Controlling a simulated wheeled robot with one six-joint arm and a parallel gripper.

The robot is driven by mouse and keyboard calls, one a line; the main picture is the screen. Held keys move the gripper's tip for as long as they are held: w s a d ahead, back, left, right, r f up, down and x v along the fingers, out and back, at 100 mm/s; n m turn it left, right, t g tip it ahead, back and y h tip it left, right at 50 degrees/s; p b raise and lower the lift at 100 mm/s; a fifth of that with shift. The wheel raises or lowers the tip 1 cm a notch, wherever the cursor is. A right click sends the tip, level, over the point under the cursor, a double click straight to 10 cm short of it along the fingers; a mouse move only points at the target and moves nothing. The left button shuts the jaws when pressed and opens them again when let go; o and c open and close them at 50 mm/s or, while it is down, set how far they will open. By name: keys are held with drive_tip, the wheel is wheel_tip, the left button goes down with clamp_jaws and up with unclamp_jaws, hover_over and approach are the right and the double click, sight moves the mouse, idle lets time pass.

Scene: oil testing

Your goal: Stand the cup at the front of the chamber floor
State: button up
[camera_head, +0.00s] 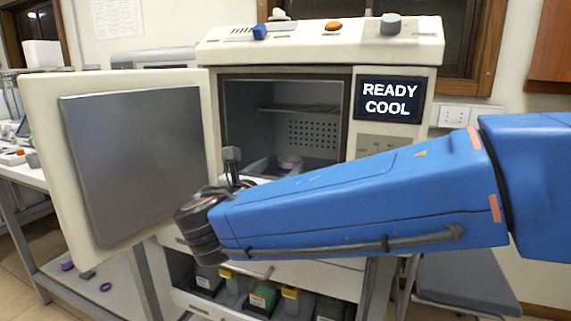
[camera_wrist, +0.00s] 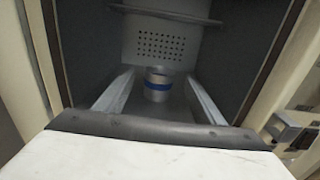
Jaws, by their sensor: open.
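The cup (camera_wrist: 157,88) is a small metallic cup with a blue band. It stands upright on the chamber floor (camera_wrist: 172,113), below the perforated back wall. It also shows in the head view (camera_head: 290,161), its lower part hidden behind my arm. My gripper (camera_wrist: 159,75) is open, its two pale fingers reaching into the chamber. In the wrist view one finger lies on each side of the cup with gaps between; contact is not visible. In the head view my gripper is mostly hidden by my blue arm.
The oven door (camera_head: 45,150) stands wide open at the left. A shelf (camera_head: 300,108) crosses the chamber above the cup, and side walls stand close on both sides. The display (camera_head: 388,100) reads READY COOL. Drawers and coloured containers (camera_head: 262,297) are below.

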drive_tip(key=shift+v, duration=2.55)
